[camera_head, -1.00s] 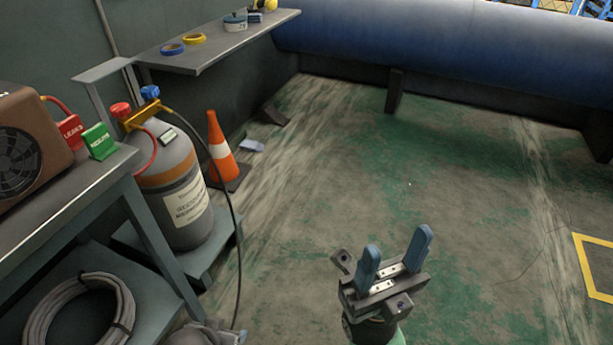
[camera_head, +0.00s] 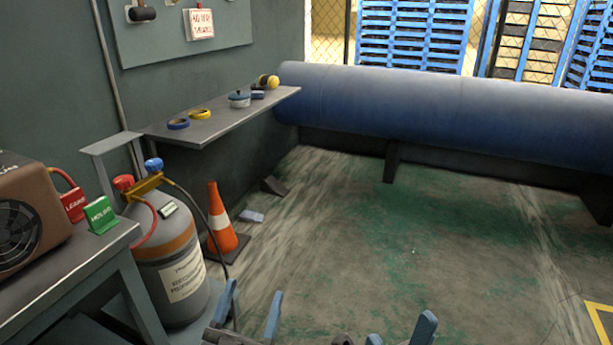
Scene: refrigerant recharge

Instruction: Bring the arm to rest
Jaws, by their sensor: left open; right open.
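My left gripper (camera_head: 249,310) shows at the bottom edge, left of the middle, its two blue fingers apart with nothing between them. My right gripper (camera_head: 400,335) is at the bottom edge, right of the middle, its blue fingertips apart and empty. Both grippers are cut off by the frame's lower edge. The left fingers appear in front of the floor, just right of the grey gas cylinder (camera_head: 172,268); I cannot tell the gap in depth. Neither gripper holds anything.
A bench (camera_head: 80,268) with a brown fan unit (camera_head: 28,215) and red and green tags stands at the left. An orange cone (camera_head: 220,220) stands behind the cylinder. A shelf (camera_head: 215,125) runs along the wall, a blue pipe (camera_head: 440,110) across the back. The middle floor is clear.

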